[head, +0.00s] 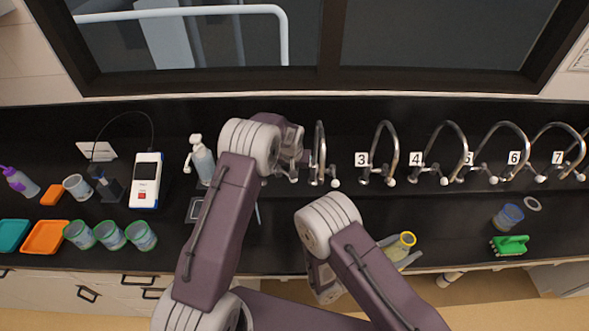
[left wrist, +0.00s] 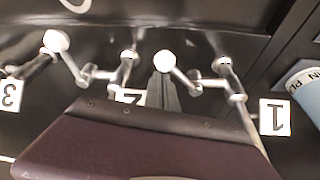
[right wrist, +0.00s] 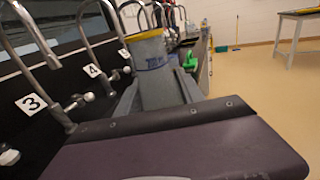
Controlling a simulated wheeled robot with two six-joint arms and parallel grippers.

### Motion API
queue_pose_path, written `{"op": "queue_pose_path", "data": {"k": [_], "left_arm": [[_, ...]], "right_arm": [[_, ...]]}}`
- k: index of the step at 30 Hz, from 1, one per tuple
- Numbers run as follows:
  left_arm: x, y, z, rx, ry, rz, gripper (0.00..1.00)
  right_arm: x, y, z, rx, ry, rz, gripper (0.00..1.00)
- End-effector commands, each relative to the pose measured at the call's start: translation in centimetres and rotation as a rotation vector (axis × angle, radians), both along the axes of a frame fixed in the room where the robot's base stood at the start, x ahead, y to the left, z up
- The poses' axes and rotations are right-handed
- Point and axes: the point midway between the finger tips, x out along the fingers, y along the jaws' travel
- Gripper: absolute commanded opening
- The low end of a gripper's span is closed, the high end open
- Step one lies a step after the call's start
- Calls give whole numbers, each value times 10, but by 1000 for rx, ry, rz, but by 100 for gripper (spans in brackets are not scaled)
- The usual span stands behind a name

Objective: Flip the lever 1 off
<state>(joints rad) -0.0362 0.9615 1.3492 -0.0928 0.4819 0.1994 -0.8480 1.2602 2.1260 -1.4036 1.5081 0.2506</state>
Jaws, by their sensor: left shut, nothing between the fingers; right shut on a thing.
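Lever 1 shows in the left wrist view as a metal arm with a white ball end (left wrist: 166,60), beside tap 1 (left wrist: 222,68) and its label 1 (left wrist: 275,117), all upside down there. My left gripper (left wrist: 165,88) is shut and empty, its tips right at the white ball; I cannot tell whether they touch. In the head view my left gripper (head: 299,155) and arm hide most of tap 1. My right gripper (head: 398,257) is shut on a yellow-rimmed cup (head: 407,239), which also shows in the right wrist view (right wrist: 150,62), away from the taps.
Tap 2 (head: 319,150) stands close right of my left gripper, with lever 2's white ball (left wrist: 56,41). Several more taps stand further right. A pump bottle (head: 202,160), white meter (head: 147,180) and several jars are left. A blue cup (head: 508,217) and green brush (head: 510,245) are right.

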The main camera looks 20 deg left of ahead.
Motion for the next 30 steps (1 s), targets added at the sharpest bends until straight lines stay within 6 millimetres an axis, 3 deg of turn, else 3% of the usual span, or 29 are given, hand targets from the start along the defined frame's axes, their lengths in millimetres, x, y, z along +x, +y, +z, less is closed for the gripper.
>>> {"op": "queue_pose_path", "data": {"k": [20, 30], "left_arm": [[-8, 3, 0, 0, 2, -115, 0], [-16, 6, -2, -1, 1, -278, 0]], "right_arm": [[0, 0, -1, 0, 0, 0, 6], [0, 0, -12, 0, 0, 0, 6]]}}
